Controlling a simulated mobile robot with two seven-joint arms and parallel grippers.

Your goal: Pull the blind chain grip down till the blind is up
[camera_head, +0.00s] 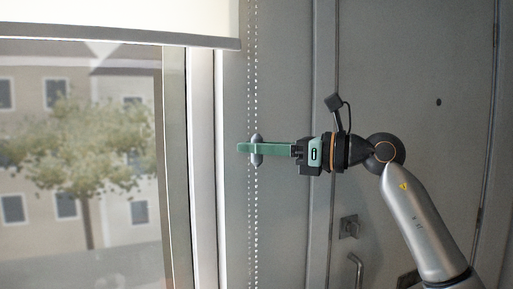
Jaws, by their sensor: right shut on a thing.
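A pale roller blind (110,18) covers the top of the window, and its dark bottom bar (120,37) hangs near the top of the picture. A beaded blind chain (252,215) hangs in two strands to the right of the window frame. A small grey chain grip (256,159) sits on the chain at about mid-height. My right gripper (250,148) reaches in from the right with its green fingers level and shut on the chain grip. The fingers hide the grip's middle; its top and bottom ends show. My left gripper is not in view.
The window pane (75,160) below the blind shows a building and a tree outside. A white window frame (203,160) stands left of the chain. The space below the grip along the chain looks clear.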

